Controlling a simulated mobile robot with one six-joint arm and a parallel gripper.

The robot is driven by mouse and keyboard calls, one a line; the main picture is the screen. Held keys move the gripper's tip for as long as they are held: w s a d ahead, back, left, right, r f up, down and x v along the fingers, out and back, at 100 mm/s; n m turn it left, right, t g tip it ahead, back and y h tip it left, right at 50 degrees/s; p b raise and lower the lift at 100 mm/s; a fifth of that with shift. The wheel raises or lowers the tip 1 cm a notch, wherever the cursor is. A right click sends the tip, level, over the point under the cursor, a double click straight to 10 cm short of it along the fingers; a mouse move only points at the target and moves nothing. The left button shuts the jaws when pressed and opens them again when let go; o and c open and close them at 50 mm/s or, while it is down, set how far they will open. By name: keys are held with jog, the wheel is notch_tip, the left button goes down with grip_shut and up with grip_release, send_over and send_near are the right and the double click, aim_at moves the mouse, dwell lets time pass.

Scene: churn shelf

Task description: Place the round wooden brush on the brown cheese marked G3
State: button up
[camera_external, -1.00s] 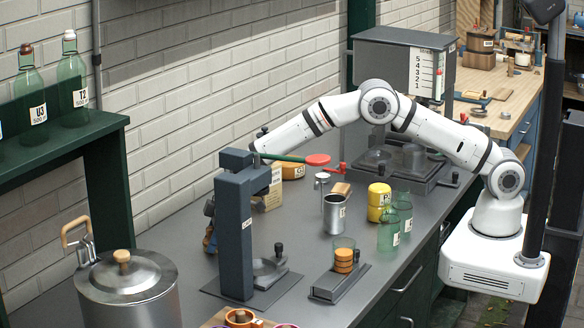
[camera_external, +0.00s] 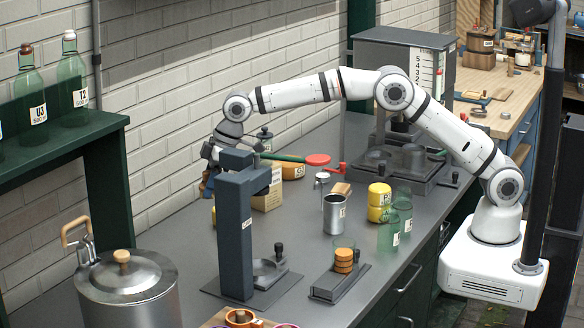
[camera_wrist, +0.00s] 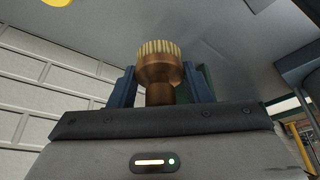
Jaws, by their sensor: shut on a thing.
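In the wrist view, the round wooden brush (camera_wrist: 158,68) has pale bristles on its wide end and stands between the blue fingers of my gripper (camera_wrist: 160,88). The gripper is shut on its narrow neck, and the bristles point away from the palm. In the external view, my gripper (camera_external: 207,186) hangs behind and left of the blue-grey press column, partly hidden by it. I cannot make out a G3 mark on any cheese. An orange-brown round piece (camera_external: 293,171) with an unreadable label lies near the wall, right of my gripper.
A lidded pot (camera_external: 125,290) is at front left.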

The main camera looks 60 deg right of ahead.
jog(key=r, duration=1)
jog(key=shift+w+d+r, duration=0.1)
jog(key=shift+d+r, duration=0.1)
jog(key=shift+r, duration=0.2)
jog(key=w+d+m, duration=0.2)
jog(key=w+d, duration=0.3)
jog(key=d, duration=0.6)
jog(key=m+t+h+p, duration=0.1)
jog(key=m+h+p, duration=0.2)
jog(key=m, duration=0.3)
send_over(290, 168)
jog(key=d, duration=0.4)
jog(key=f, duration=1.6)
jog(key=shift+s+d+f, duration=0.1)
jog(key=shift+s+f, duration=0.1)
jog(key=shift+s, duration=0.05)
jog(key=shift+f, duration=2.4)
jog(key=shift+f, duration=0.1)
jog(key=o, duration=0.5)
jog(key=shift+f, duration=0.1)
jog(key=o, duration=0.5)
